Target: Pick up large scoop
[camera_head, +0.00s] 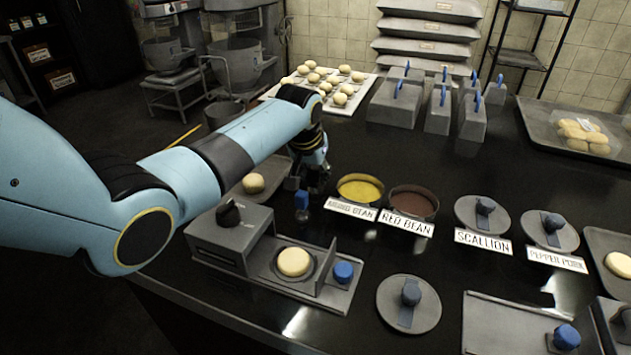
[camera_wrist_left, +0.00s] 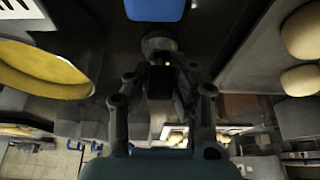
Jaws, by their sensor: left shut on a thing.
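My left gripper (camera_head: 316,180) reaches down over the dark counter, left of the yellow filling bowl. It is shut on a small tool with a blue part (camera_head: 302,200) and a grey metal part, which I take to be the large scoop. In the left wrist view my left gripper (camera_wrist_left: 160,82) has its fingers around a dark piece with a rounded grey metal end, and the blue part (camera_wrist_left: 155,8) shows at the top edge. The fingers and arm hide much of the tool, so its full shape and whether it touches the counter cannot be told. My right gripper is not in view.
The yellow bowl (camera_head: 360,189) and red bean bowl (camera_head: 413,203) stand close on the right. A tray (camera_head: 240,203) with a bun is on the left, and a grey press (camera_head: 228,240) stands in front. Grey blue-handled pieces (camera_head: 396,102) stand at the back.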

